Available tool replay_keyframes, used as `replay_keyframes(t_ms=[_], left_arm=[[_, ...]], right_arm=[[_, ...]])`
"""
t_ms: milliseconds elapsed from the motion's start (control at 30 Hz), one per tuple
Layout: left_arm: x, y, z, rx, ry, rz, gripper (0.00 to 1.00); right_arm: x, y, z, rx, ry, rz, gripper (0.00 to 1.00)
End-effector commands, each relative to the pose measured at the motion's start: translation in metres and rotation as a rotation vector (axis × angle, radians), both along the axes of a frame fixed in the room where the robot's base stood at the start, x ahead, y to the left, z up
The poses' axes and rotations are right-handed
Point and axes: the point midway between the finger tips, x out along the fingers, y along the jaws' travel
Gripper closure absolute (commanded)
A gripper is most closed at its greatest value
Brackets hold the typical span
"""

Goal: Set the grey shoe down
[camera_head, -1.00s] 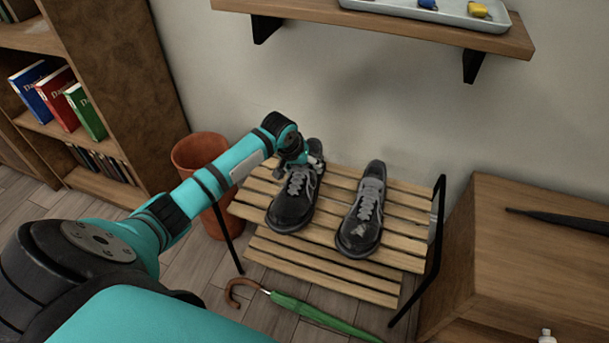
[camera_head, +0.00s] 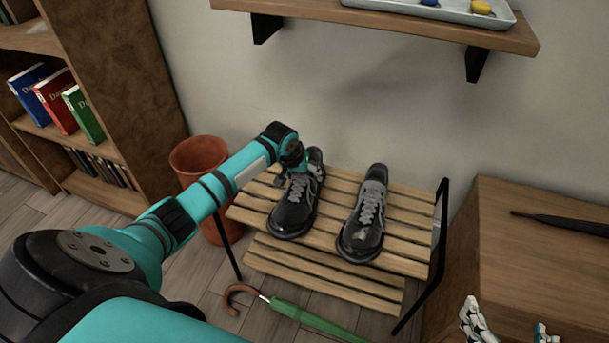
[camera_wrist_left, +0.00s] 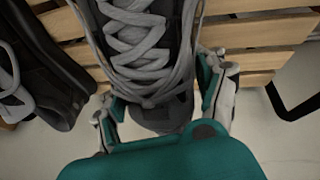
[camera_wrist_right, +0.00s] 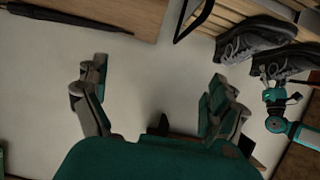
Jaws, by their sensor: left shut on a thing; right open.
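A dark grey shoe with pale laces (camera_head: 292,212) is at the left of the slatted wooden rack's top (camera_head: 408,247), toe toward me. It looks level and low on the slats; I cannot tell whether its sole fully touches them. My left gripper (camera_head: 298,170) is shut on this shoe near its heel; in the left wrist view the fingers straddle the shoe (camera_wrist_left: 140,45). A matching shoe (camera_head: 362,225) stands on the rack to the right, apart from it. My right gripper (camera_wrist_right: 157,85) is open and empty, at the lower right of the head view.
A terracotta bin (camera_head: 198,155) stands left of the rack. A green umbrella (camera_head: 315,318) lies on the floor in front. A wooden cabinet (camera_head: 540,260) with a dark umbrella (camera_head: 570,224) is at right. A wall shelf (camera_head: 380,25) with a tray hangs above.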

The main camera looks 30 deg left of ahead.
Motion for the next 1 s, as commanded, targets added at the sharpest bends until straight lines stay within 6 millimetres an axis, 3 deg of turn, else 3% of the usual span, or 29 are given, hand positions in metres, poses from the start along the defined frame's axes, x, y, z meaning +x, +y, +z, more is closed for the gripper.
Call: replay_keyframes(t_ms=[133, 167, 367, 767, 1000], left_arm=[[0.001, 0.000, -0.001, -0.001, -0.001, 0.001, 0.79], [0.000, 0.000, -0.002, 0.000, 0.000, 0.000, 0.29], [0.000, 0.000, -0.002, 0.000, 0.000, 0.000, 0.03], [-0.001, 0.000, 0.003, 0.000, 0.000, 0.001, 0.01], [-0.010, 0.002, 0.026, 0.001, -0.001, 0.001, 0.01]], right_arm=[[-0.001, 0.000, -0.001, -0.001, 0.007, 0.000, 0.04], [-0.001, 0.000, -0.001, -0.003, 0.011, -0.001, 0.04], [-0.001, 0.000, -0.002, -0.003, 0.011, -0.001, 0.04], [-0.001, -0.001, 0.000, -0.002, 0.010, -0.001, 0.04], [-0.030, -0.014, -0.033, -0.057, 0.242, -0.018, 0.04]])
